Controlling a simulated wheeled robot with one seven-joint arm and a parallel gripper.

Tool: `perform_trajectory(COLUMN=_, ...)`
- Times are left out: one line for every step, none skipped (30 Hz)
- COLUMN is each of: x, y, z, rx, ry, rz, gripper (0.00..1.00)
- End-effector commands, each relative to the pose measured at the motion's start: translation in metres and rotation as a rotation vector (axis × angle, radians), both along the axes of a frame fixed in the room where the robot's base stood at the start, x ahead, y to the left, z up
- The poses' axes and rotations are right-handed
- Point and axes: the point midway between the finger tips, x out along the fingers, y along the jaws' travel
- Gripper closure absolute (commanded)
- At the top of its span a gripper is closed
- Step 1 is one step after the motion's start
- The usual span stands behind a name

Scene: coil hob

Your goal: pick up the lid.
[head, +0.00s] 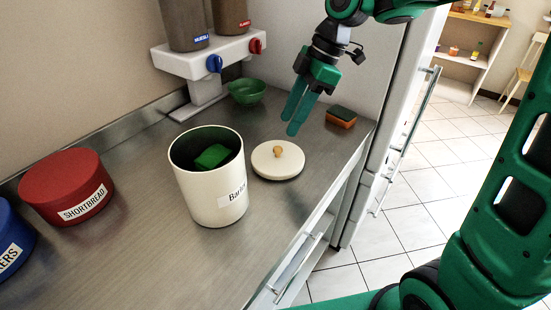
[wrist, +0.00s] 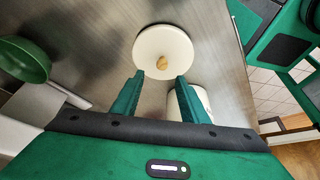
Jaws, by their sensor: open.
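The lid (head: 277,161) is a flat cream disc with a small wooden knob (head: 278,151) on top. It lies on the steel counter, just right of a cream canister (head: 211,180) with a dark inside and a green item (head: 211,156) in it. My gripper (head: 291,126) is above the counter, a little beyond the lid and higher than it, with its fingers pointing down. In the wrist view the lid (wrist: 150,45) lies ahead of the fingertips (wrist: 160,76), knob (wrist: 162,63) near the gap. The fingers are apart with nothing between them.
An orange and green sponge (head: 341,117) lies right of my gripper near the counter edge. A green bowl (head: 246,91) stands by a white dispenser (head: 209,56) behind. A red shortbread tin (head: 66,188) and a blue tin (head: 12,240) stand at left. The front counter is clear.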

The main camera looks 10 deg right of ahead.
Motion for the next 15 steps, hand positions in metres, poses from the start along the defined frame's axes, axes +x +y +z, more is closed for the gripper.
perform_trajectory(x=-0.001, y=0.004, z=-0.007, rx=0.001, ry=0.003, rz=0.000, gripper=0.60)
perform_trajectory(x=-0.001, y=0.005, z=-0.011, rx=0.000, ry=0.002, rz=0.000, gripper=0.60)
perform_trajectory(x=-0.001, y=0.007, z=-0.014, rx=0.001, ry=0.001, rz=-0.001, gripper=0.60)
perform_trajectory(x=-0.001, y=0.007, z=-0.017, rx=0.001, ry=0.001, rz=-0.001, gripper=0.60)
perform_trajectory(x=-0.001, y=0.008, z=-0.019, rx=0.000, ry=0.001, rz=-0.002, gripper=0.60)
perform_trajectory(x=-0.001, y=0.009, z=-0.021, rx=-0.001, ry=0.001, rz=-0.002, gripper=0.60)
perform_trajectory(x=-0.001, y=0.009, z=-0.022, rx=-0.001, ry=0.001, rz=-0.002, gripper=0.60)
perform_trajectory(x=-0.001, y=0.010, z=-0.024, rx=0.000, ry=0.001, rz=-0.002, gripper=0.60)
perform_trajectory(x=-0.001, y=0.011, z=-0.026, rx=0.000, ry=0.001, rz=-0.002, gripper=0.60)
perform_trajectory(x=-0.001, y=0.012, z=-0.028, rx=0.000, ry=0.001, rz=-0.002, gripper=0.60)
perform_trajectory(x=-0.002, y=0.012, z=-0.031, rx=0.000, ry=0.002, rz=-0.001, gripper=0.60)
perform_trajectory(x=-0.003, y=0.014, z=-0.036, rx=-0.001, ry=0.003, rz=-0.002, gripper=0.60)
perform_trajectory(x=-0.003, y=0.015, z=-0.041, rx=-0.001, ry=0.004, rz=-0.002, gripper=0.60)
perform_trajectory(x=-0.003, y=0.017, z=-0.045, rx=-0.001, ry=0.004, rz=-0.002, gripper=0.60)
perform_trajectory(x=-0.004, y=0.019, z=-0.050, rx=-0.001, ry=0.004, rz=-0.002, gripper=0.60)
